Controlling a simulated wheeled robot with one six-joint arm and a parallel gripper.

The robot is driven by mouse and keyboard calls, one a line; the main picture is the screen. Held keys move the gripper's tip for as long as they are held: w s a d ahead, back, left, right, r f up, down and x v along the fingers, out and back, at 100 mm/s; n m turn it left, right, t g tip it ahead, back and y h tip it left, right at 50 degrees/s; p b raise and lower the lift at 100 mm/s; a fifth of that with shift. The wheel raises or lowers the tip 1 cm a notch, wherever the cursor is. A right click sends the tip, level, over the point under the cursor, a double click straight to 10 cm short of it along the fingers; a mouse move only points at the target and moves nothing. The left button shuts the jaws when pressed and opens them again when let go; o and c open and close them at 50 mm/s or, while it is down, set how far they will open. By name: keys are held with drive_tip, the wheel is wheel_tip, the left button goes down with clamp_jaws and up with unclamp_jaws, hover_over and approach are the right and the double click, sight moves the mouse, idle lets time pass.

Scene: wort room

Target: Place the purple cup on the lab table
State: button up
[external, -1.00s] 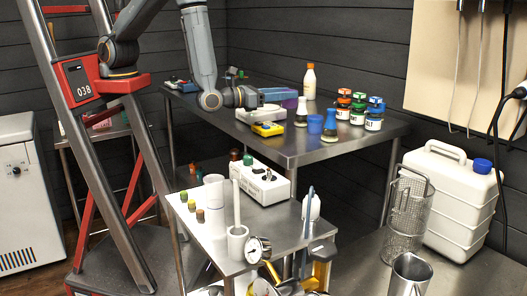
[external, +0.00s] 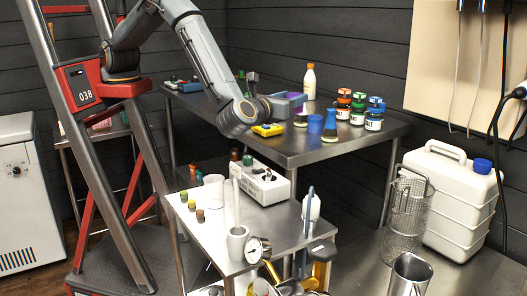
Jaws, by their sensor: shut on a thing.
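My gripper (external: 265,105) is over the left part of the steel lab table (external: 305,155), at the end of my arm that reaches down from the top left. It is shut, with its fingertips poorly visible. A purple thing (external: 290,101), which I take for the purple cup, shows right at the gripper's far end. My gripper covers part of it, so its full shape and the grasp are unclear. I cannot tell whether it touches the table.
A yellow device (external: 268,130), a blue cup (external: 315,125), a flask (external: 330,128), several lidded jars (external: 358,110) and an orange-capped bottle (external: 309,82) stand on the table. A lower bench (external: 275,235) with a white instrument (external: 265,187) stands in front.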

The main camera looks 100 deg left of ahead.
drive_tip(key=shift+f, duration=0.1)
drive_tip(key=shift+f+p, duration=1.45)
drive_tip(key=shift+f, duration=3.45)
drive_tip(key=shift+f, duration=0.1)
drive_tip(key=shift+f, duration=0.15)
drive_tip(key=o, duration=1.1)
drive_tip(key=shift+r, duration=0.3)
drive_tip(key=b+v, duration=0.3)
drive_tip(key=v, duration=0.4)
drive_tip(key=shift+d, duration=0.2)
